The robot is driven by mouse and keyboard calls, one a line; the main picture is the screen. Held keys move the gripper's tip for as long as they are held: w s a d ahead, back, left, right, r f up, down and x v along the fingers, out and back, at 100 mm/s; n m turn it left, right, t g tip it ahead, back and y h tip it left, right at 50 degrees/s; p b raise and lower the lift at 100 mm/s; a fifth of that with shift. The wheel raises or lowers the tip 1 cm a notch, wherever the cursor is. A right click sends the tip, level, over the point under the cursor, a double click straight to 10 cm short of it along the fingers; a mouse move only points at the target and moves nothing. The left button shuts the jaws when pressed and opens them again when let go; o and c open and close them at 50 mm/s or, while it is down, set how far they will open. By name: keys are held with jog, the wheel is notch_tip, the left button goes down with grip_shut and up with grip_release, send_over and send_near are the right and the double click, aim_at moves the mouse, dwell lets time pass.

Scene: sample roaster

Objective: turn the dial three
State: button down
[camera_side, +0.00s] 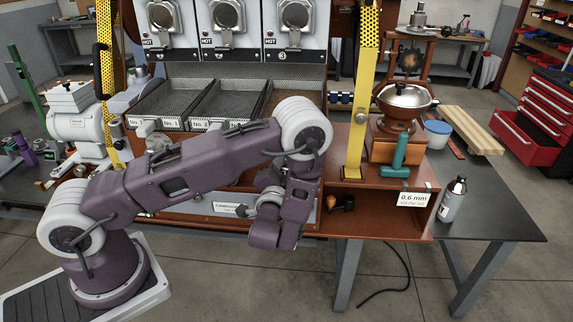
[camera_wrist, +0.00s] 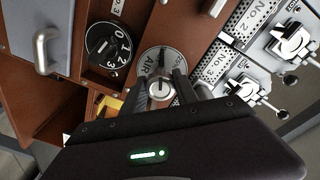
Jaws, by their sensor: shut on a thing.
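In the wrist view a round grey dial plate marked AIR (camera_wrist: 152,62) is set on the brown panel, with a silver knob (camera_wrist: 160,87) at its centre. My gripper (camera_wrist: 161,86) is shut on this dial, one dark finger on each side of the knob. The knob's exact pointer position is partly hidden by the fingers. Beside it at left is a black dial (camera_wrist: 103,45) with a white scale showing 0, 1, 2 and 3; my gripper is apart from it. In the side view my own arm hides both dials and the fingertips.
A metal handle (camera_wrist: 42,50) juts out at upper left. In the side view, black trays (camera_side: 225,100) sit above, and a yellow post (camera_side: 361,100) stands to the right.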

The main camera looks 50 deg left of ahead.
jog(key=m, duration=0.6)
jog(key=shift+r+m, duration=0.1)
jog(key=shift+m, duration=0.3)
jog(key=m+g, duration=0.1)
jog(key=m, duration=0.5)
jog(key=m+g+y, duration=0.1)
jog(key=m, duration=0.5)
jog(key=shift+r+m, duration=0.1)
jog(key=shift+m, duration=0.2)
jog(key=m, duration=0.5)
jog(key=shift+d+m+y, duration=0.1)
jog(key=shift+m+y, duration=0.3)
jog(key=m, duration=0.5)
jog(key=shift+w, duration=0.1)
jog(key=m, duration=0.4)
jog(key=shift+d+m+y, duration=0.1)
jog(key=shift+m+y, duration=0.3)
jog(key=m, duration=0.5)
jog(key=shift+m+t, duration=0.3)
jog(key=m, duration=0.4)
jog(key=shift+m, duration=0.4)
